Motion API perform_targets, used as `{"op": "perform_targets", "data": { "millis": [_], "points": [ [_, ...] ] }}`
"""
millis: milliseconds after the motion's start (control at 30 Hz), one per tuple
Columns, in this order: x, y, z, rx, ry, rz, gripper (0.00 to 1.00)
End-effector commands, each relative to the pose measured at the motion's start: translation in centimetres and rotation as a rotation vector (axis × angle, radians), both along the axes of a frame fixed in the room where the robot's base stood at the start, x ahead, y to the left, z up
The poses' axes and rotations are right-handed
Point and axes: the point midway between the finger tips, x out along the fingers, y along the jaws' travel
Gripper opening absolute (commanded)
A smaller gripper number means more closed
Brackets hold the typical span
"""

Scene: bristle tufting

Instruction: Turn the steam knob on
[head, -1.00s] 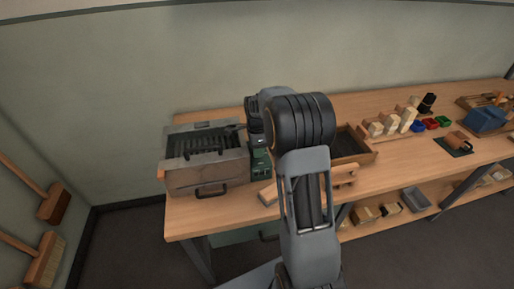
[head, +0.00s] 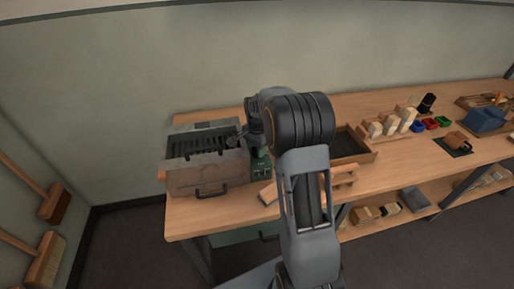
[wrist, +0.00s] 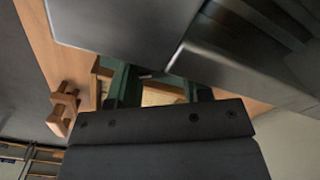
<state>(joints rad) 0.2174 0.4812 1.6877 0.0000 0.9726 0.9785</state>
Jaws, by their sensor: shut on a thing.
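The grey metal box (head: 205,175) with dark slats stands at the left end of the bench in the head view. A dark green unit (head: 261,168) stands against its right side. My gripper (head: 257,139) points down at the green unit, beside the box's right edge. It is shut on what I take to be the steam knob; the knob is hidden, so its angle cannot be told. In the wrist view, grey metal plates (wrist: 120,25) fill the top and cover the fingertips.
A wooden tray (head: 352,147) lies right of my arm. A small wooden stand (head: 345,175) is near the front edge. Wooden blocks, coloured bins and a blue box (head: 487,119) are farther right.

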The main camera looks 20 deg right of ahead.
Motion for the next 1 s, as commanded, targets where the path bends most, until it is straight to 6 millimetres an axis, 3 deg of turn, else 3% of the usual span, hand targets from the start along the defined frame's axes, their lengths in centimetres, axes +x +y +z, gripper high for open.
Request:
{"op": "perform_targets", "data": {
  "millis": [700, 1000],
  "points": [
    [-0.18, 0.37, -0.09, 0.005, 0.009, 0.673, 0.21],
    [-0.25, 0.34, -0.20, 0.009, 0.010, 0.878, 0.21]
  ]
}}
